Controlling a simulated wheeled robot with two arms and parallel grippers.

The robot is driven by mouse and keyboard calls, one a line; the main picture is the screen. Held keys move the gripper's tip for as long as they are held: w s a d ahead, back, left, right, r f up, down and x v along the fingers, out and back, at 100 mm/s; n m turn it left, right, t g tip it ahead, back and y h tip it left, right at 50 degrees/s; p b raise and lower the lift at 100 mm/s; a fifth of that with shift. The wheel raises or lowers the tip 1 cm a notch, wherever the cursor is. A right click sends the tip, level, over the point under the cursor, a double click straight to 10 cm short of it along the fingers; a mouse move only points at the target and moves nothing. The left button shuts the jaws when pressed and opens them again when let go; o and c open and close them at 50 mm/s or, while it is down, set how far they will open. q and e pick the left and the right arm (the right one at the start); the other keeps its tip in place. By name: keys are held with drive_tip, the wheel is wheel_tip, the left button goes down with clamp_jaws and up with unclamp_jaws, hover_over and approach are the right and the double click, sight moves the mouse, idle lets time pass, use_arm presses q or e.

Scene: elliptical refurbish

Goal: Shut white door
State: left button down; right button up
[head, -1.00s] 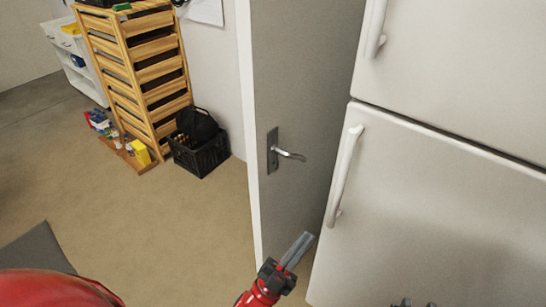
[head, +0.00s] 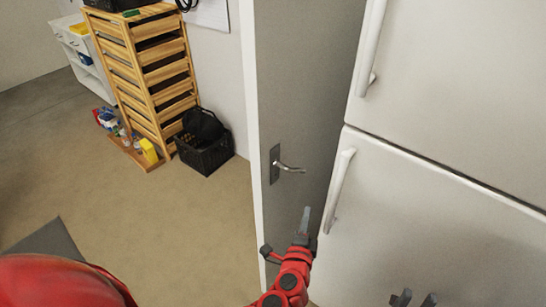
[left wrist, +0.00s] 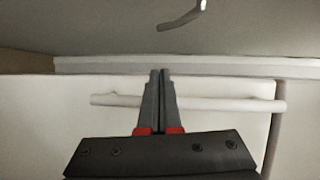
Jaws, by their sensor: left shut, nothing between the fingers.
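The white door (head: 293,85) stands open beside the fridge and looks grey on its shaded face, with a pale edge on the left. Its metal lever handle (head: 289,168) is at mid-height; it also shows at the top of the left wrist view (left wrist: 182,15). My left gripper (head: 306,212) is shut and empty, below the lever, between the door face and the fridge. Its closed fingers point upward in the left wrist view (left wrist: 160,74); contact with the door cannot be told. My right gripper (head: 412,298) shows two separated fingertips at the bottom edge, in front of the fridge.
The white fridge (head: 420,215) stands close on the right; its lower handle (head: 340,190) projects near my left gripper. A wooden rack (head: 150,75) and a black crate (head: 205,150) stand by the wall at left. The floor (head: 180,215) left of the door is clear.

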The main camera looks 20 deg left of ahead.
use_arm(q)
drive_tip(key=s+a+r+n+y+p, duration=0.25)
drive_tip(key=a+r+y, duration=0.2)
drive_tip(key=r, duration=0.35)
drive_tip(key=y+p, duration=0.1)
drive_tip(key=p, duration=0.3)
approach(272, 157)
drive_tip(key=w+d, duration=0.1)
drive_tip(key=w, duration=0.3)
drive_tip(key=a, duration=0.1)
drive_tip(key=a+p, duration=0.1)
drive_tip(key=w+p, duration=0.1)
drive_tip(key=shift+a+r+n, duration=0.25)
drive_tip(key=shift+a+r, duration=0.05)
drive_tip(key=shift+a, duration=0.1)
drive_tip(key=shift+w+a+f, duration=0.1)
drive_tip(key=shift+a, duration=0.1)
